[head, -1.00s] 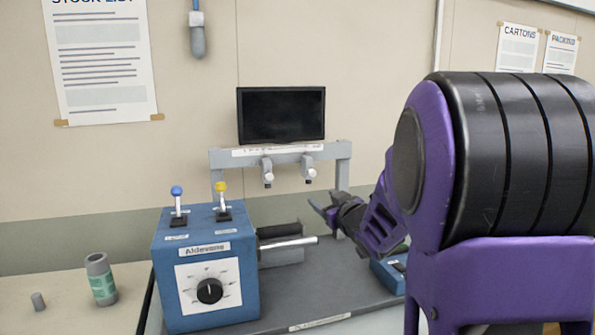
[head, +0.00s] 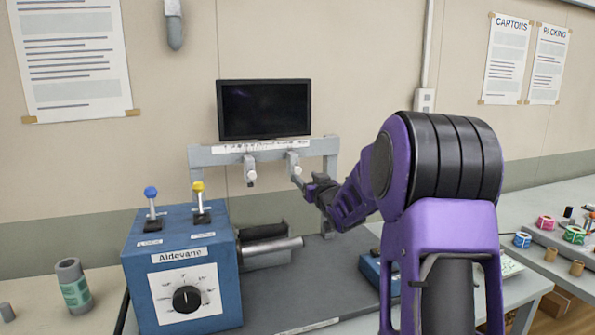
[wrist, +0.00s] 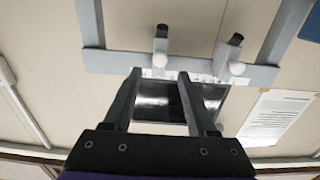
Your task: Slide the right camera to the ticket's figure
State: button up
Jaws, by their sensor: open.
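Two small grey cameras with white round knobs hang from the grey crossbar (head: 215,156). The right camera (head: 294,161) is right of the middle; the left camera (head: 250,170) is beside it with a gap. A white scale strip (head: 262,146) runs along the bar; its figures are too small to read. My gripper (head: 300,182) is open and empty, just below the right camera. In the wrist view, turned over, the right camera (wrist: 160,46) shows just beyond and between the open fingertips of my gripper (wrist: 159,74). Contact cannot be told. No readable ticket shows.
A dark monitor (head: 265,109) stands behind the bar. A blue control box (head: 182,270) with two levers and a dial stands at front left, beside a roller (head: 272,245). A grey-green cylinder (head: 73,284) is at far left. Coloured rolls (head: 573,235) lie at far right.

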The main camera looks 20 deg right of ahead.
aim_at(298, 170)
jog(key=w, duration=0.7)
jog(key=shift+w, duration=0.35)
grip_shut()
dwell(1.1)
